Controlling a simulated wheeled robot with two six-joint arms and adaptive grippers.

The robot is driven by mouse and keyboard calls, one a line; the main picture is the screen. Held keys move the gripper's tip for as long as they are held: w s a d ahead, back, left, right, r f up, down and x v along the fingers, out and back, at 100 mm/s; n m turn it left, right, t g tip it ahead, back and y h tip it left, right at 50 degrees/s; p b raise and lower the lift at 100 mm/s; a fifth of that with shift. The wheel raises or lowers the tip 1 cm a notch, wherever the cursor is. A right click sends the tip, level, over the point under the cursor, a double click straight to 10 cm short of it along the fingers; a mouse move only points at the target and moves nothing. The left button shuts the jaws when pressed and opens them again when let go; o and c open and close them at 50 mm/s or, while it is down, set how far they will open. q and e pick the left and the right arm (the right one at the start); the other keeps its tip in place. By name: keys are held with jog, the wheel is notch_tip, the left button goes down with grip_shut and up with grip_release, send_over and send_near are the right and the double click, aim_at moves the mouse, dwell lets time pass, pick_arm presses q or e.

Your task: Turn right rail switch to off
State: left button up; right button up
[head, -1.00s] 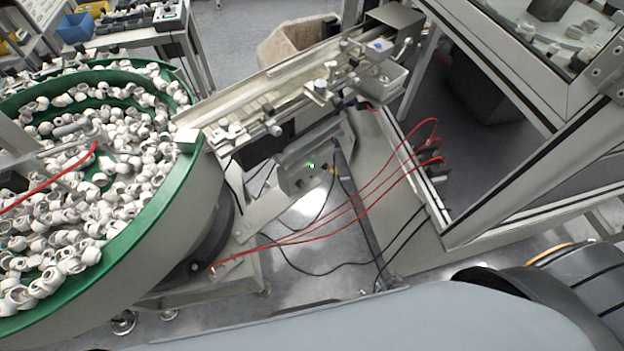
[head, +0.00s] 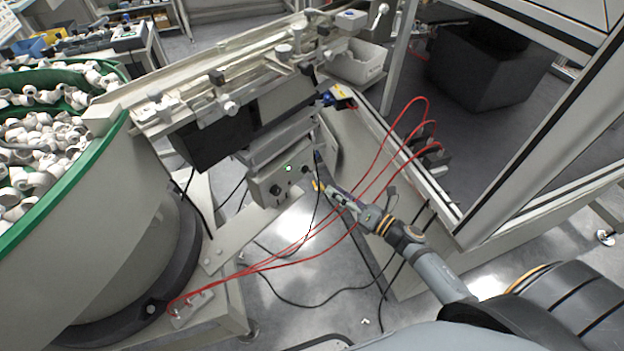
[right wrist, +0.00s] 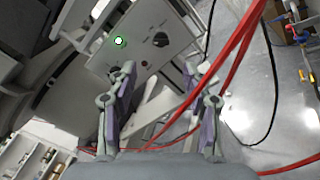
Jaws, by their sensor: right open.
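The grey control box (head: 262,190) hangs below the rail, with a lit green lamp (head: 288,168) on its face. A dark knob (head: 275,189) is at the left of the face and another dark knob (head: 305,169) at the right. My right gripper (head: 320,186) is just right of and below the box, apart from it. In the right wrist view, the open, empty fingers (right wrist: 160,80) point toward the box face (right wrist: 145,50), with the lit lamp (right wrist: 119,41) and a black knob (right wrist: 160,39) beyond them. I cannot read the knob's position. My left gripper is not in view.
Red hoses (head: 385,165) arch close past my right gripper and cross the wrist view. Black cables hang below the box. The linear rail (head: 240,65) lies above, the green-rimmed feeder bowl (head: 75,165) stands left, and the frame (head: 440,185) stands right.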

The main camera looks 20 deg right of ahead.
aim_at(309, 172)
jog(key=p+x, duration=0.1)
jog(key=x, duration=0.8)
jog(key=shift+w, duration=0.15)
jog(key=shift+w+a, duration=0.25)
jog(key=shift+w, duration=0.15)
jog(key=shift+c, duration=0.2)
grip_shut()
